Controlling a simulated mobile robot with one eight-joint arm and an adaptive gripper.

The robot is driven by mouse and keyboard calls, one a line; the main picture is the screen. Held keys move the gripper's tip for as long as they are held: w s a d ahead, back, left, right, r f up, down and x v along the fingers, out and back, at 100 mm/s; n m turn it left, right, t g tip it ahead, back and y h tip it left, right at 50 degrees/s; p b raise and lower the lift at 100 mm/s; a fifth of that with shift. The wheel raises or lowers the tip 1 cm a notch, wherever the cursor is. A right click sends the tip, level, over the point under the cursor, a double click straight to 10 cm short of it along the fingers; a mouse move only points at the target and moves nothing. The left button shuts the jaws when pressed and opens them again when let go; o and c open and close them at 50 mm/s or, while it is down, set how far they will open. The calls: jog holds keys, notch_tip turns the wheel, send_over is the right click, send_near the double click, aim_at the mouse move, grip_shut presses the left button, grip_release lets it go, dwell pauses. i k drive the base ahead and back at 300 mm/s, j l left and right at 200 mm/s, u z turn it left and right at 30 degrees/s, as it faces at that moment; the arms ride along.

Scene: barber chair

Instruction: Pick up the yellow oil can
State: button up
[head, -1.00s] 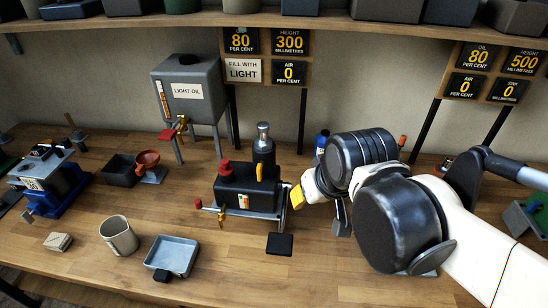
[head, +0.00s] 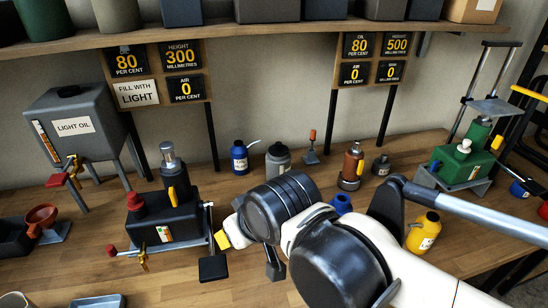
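The yellow oil can (head: 422,232) stands on the wooden bench at the right in the head view. It has a dark cap, and my arm hides part of its lower left side. My gripper (head: 222,238) points left and away from the can, beside the black pump unit. Only a yellow tip and some pale parts of it show past my dark wrist. Its fingers are mostly hidden, so I cannot tell its opening. A wide gap, filled by my own arm, lies between the gripper and the can.
A black pump unit (head: 165,218) stands left of my gripper. Blue (head: 240,158), grey (head: 278,160) and brown (head: 352,166) containers stand behind my arm. A green unit (head: 462,165) is at the back right. A grey light oil tank (head: 75,125) is at left. A shelf (head: 270,31) spans above.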

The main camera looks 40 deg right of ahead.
aim_at(427, 227)
jog(key=k+z, duration=0.1)
jog(key=z, duration=2.15)
